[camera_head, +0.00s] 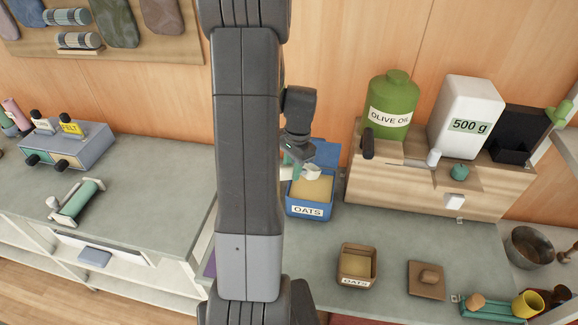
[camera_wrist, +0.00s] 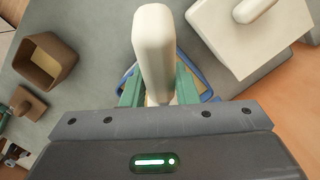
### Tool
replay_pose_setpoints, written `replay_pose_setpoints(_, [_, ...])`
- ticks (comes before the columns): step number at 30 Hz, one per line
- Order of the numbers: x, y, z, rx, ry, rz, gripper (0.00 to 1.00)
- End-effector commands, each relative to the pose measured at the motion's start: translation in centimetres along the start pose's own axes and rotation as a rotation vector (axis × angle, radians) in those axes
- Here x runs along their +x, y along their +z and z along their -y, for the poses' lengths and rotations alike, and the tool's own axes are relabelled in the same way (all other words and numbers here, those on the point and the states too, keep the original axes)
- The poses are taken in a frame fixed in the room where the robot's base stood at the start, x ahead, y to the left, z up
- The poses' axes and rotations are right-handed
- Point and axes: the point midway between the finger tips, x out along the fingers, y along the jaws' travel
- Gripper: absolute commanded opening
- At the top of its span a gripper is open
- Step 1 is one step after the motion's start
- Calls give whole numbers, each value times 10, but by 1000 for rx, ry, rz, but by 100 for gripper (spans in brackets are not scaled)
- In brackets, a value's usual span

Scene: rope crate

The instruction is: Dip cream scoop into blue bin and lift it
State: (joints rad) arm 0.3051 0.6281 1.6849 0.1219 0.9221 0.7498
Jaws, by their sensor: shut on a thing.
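The cream scoop (camera_wrist: 153,45) is held between the green fingers of my gripper (camera_wrist: 158,92), which is shut on its handle. In the head view, part of the scoop (camera_head: 311,171) shows pale above the blue bin (camera_head: 311,209), at the bin's back part. The bin carries an OATS label and holds tan oats. Its blue lid or back panel stands up behind. My gripper (camera_head: 292,157) is partly hidden by my arm in the head view. Whether the scoop's bowl touches the oats cannot be told. In the wrist view, the handle hides most of the bin (camera_wrist: 208,95).
A brown OATS box (camera_head: 358,277) stands in front, with a brown lid (camera_head: 426,279) to its right. A wooden shelf unit (camera_head: 400,188) holds a green OLIVE OIL canister (camera_head: 391,100) and a white 500 g container (camera_head: 466,115). Counter between bin and brown box is clear.

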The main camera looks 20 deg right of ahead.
Motion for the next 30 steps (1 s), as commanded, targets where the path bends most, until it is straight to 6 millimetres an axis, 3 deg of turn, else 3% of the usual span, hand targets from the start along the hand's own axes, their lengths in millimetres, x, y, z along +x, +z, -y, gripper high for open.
replay_pose_setpoints(21, [66,-36,0,1,-1,-1,0])
replay_pose_setpoints(30, [85,-44,0,1,-1,-1,0])
